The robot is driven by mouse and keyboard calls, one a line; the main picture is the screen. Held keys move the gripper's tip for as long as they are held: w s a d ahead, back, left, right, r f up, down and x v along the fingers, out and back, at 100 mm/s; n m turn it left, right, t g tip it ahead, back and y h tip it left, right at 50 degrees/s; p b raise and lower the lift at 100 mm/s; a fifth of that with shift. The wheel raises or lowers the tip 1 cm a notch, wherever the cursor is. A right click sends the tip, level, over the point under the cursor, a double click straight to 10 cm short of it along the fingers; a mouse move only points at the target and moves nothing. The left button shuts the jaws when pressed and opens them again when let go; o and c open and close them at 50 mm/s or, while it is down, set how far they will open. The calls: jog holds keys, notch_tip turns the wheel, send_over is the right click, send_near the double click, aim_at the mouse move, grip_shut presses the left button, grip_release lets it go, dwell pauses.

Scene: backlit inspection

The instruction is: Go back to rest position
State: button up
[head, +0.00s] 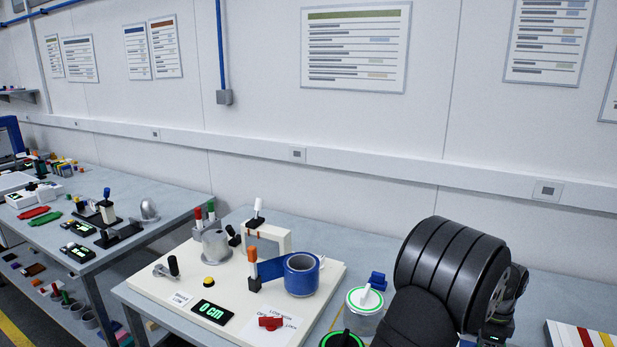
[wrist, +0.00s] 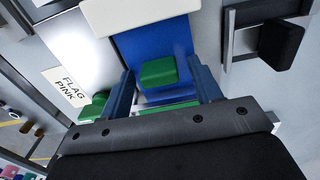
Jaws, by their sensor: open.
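My gripper (wrist: 161,76) shows in the wrist view with its two blue fingers spread apart. A small green block (wrist: 158,72) appears between the fingers, against a blue surface (wrist: 160,40); a gap shows on both sides of the block, and I cannot tell its distance from the fingers. Another green piece (wrist: 95,106) lies left of the left finger. In the head view my black arm fills the lower right, and the gripper itself is not clearly seen there.
A cream board (head: 150,287) on the bench carries a blue tape roll (head: 302,275), a display reading 0 cm (head: 211,312) and a red knob (head: 270,323). A "FLAG PINK" label (wrist: 70,90) and a black block (wrist: 282,43) flank my gripper.

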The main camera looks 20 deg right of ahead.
jog(key=shift+w+a, duration=0.3)
jog(key=shift+a, duration=0.05)
